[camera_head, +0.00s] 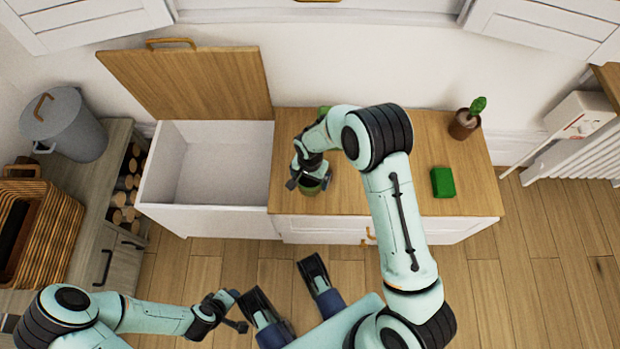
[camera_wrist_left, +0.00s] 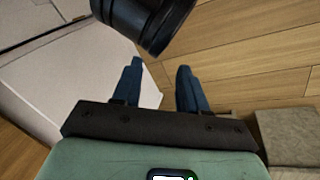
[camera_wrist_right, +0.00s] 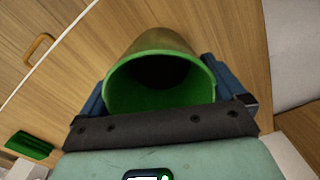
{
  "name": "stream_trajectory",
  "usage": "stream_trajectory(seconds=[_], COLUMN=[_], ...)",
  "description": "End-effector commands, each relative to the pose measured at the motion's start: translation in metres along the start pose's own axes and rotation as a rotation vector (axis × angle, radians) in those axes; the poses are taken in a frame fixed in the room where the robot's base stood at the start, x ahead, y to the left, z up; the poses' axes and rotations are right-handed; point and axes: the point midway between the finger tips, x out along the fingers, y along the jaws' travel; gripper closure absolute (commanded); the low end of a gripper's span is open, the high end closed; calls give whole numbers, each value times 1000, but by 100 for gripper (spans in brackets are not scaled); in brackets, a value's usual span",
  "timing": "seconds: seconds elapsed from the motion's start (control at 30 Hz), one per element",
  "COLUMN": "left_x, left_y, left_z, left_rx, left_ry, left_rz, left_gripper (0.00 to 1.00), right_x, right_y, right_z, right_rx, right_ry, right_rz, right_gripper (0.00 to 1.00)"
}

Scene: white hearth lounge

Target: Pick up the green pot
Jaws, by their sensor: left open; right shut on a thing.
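The green pot (camera_head: 310,188) is at the wooden cabinet top (camera_head: 285,135), partly covered by my right gripper (camera_head: 309,178) in the head view. In the right wrist view the pot (camera_wrist_right: 160,98) shows a bright green inside and a brownish outer wall, its mouth facing the camera. My right gripper (camera_wrist_right: 160,92) is shut on it, with one blue finger on each side. I cannot tell whether the pot touches the cabinet top. My left gripper (camera_head: 238,310) is open and empty, low in front of the cabinet; its spread fingers show in the left wrist view (camera_wrist_left: 158,85).
A green block (camera_head: 443,182) and a potted cactus (camera_head: 466,122) stand right on the cabinet. Another green thing (camera_head: 323,110) is partly hidden behind my right arm. An open white bin (camera_head: 160,190) with raised lid adjoins the cabinet. A grey pot (camera_head: 66,125) and basket (camera_head: 60,240) stand left.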

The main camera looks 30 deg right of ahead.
Motion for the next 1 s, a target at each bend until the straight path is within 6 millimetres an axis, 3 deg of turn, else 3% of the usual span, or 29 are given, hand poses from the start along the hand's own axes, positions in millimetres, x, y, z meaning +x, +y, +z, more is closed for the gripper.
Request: stream_trajectory(seconds=[0.27,0.7,1.0], left_x=[-13,-51,-61], left_y=[4,16,18], left_z=[14,60,74], left_rx=[4,15,18], left_ry=[-42,-182,-227], left_rz=[3,10,11], left_gripper=[57,57,57], right_x=[-39,-160,-196], right_y=[-1,-1,0], right_z=[-1,0,0], right_rx=[1,0,0], right_ry=[3,3,1], right_rz=[-4,-6,-2], right_gripper=[41,41,41])
